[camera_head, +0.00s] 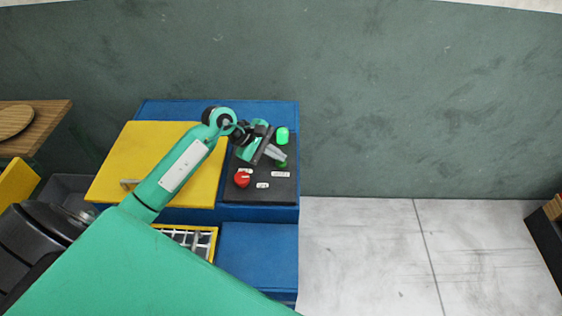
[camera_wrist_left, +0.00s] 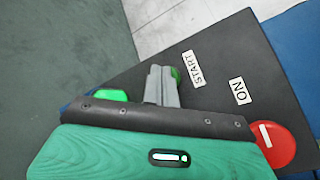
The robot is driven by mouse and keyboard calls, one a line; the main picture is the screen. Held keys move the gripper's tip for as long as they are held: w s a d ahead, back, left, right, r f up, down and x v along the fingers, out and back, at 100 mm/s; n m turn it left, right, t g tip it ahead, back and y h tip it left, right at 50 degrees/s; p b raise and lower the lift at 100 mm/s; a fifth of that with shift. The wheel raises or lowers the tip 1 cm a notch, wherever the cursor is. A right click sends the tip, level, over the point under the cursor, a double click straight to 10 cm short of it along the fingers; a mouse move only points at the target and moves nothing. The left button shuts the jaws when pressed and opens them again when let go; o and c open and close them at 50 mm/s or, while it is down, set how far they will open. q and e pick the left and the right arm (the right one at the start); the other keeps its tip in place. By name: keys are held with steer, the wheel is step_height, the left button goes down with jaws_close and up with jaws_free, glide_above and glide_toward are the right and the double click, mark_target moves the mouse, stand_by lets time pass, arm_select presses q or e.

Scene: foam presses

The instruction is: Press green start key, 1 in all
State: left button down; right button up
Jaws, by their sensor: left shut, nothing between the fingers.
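The green start key (camera_head: 282,165) is a small dark-green button on the black control panel (camera_head: 259,191), beside a white label. In the left wrist view the key (camera_wrist_left: 176,74) shows as a green sliver behind my fingers, beside the START label (camera_wrist_left: 193,69). My left gripper (camera_head: 279,155) is shut and empty, with its grey fingertips right over or at the key. I cannot tell whether they touch it. My right gripper is in neither view.
A red button (camera_head: 242,179) is at the panel's near left; an ON label (camera_wrist_left: 240,91) lies near it. A bright green lamp-like piece (camera_head: 282,135) stands at the panel's far right. A yellow lid (camera_head: 140,155) with a handle lies left on the blue machine (camera_head: 215,107).

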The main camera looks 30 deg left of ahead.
arm_select(q)
steer(key=shift+f+b, duration=0.35)
steer(key=shift+b, duration=0.1)
stand_by(0.3)
steer(key=shift+r, duration=0.95)
